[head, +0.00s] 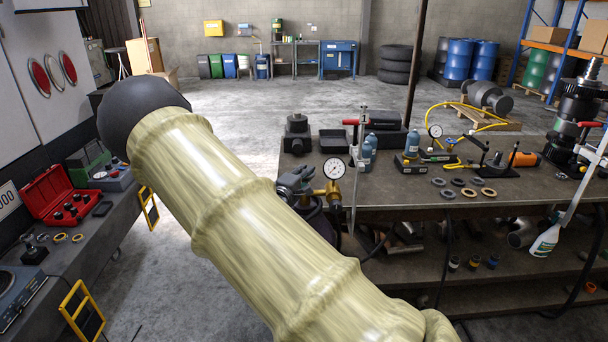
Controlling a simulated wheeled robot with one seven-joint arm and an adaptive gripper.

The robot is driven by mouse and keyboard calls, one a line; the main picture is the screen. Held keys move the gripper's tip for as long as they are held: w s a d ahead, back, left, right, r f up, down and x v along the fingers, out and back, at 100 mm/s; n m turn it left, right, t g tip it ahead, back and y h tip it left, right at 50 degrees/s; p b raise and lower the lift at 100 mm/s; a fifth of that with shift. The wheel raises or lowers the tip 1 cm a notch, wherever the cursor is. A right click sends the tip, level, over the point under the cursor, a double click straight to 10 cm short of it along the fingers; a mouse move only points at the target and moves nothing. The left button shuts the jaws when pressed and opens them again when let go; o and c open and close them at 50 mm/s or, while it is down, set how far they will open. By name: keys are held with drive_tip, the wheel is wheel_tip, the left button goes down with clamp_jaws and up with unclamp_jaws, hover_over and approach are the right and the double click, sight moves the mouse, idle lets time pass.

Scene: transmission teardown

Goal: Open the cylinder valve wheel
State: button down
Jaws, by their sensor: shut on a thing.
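A brass valve (328,192) with a round white pressure gauge (334,168) stands at the left front corner of the workbench. My gripper (302,181), grey and small in the head view, shows just past the edge of my pale sleeved arm. Its jaws are shut at the left side of the brass valve, on the valve wheel. The wheel itself is mostly hidden by the jaws, so how far it is turned cannot be told. The cylinder below the valve is largely hidden behind my arm.
The workbench (400,190) carries gauges, blue bottles (412,144), metal rings and a black stand. A thin upright metal stand (356,170) is close right of the valve. A side bench at left holds a red case (58,197). Open concrete floor (240,110) lies behind.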

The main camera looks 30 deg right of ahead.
drive_tip(key=shift+f+n+t+b, duration=0.15)
drive_tip(key=shift+n+t+b, duration=0.15)
drive_tip(key=shift+t+b, duration=0.15)
drive_tip(key=shift+n+t+y+b, duration=0.7)
drive_tip(key=shift+t+y+b, duration=0.2)
drive_tip(key=shift+b, duration=0.1)
drive_tip(key=n+t+y+b, duration=0.4)
drive_tip(key=n+y+b, duration=0.1)
drive_tip(key=y, duration=0.1)
drive_tip(key=shift+t, duration=0.25)
drive_tip(key=n+y+b, duration=0.2)
drive_tip(key=y, duration=0.1)
drive_tip(key=n+t+y+b, duration=0.1)
drive_tip(key=n+y, duration=0.1)
drive_tip(key=y, duration=0.1)
drive_tip(key=shift+d+t+y+b, duration=0.1)
drive_tip(key=shift+t+y+b, duration=0.2)
drive_tip(key=shift+b, duration=0.05)
drive_tip(key=shift+r+n+y+b, duration=0.2)
drive_tip(key=shift+n+y+b, duration=0.95)
drive_tip(key=shift+y, duration=0.75)
drive_tip(key=shift+r+n, duration=0.1)
drive_tip(key=shift+n, duration=0.15)
drive_tip(key=c, duration=1.5)
unclamp_jaws()
drive_tip(key=shift+w, duration=0.1)
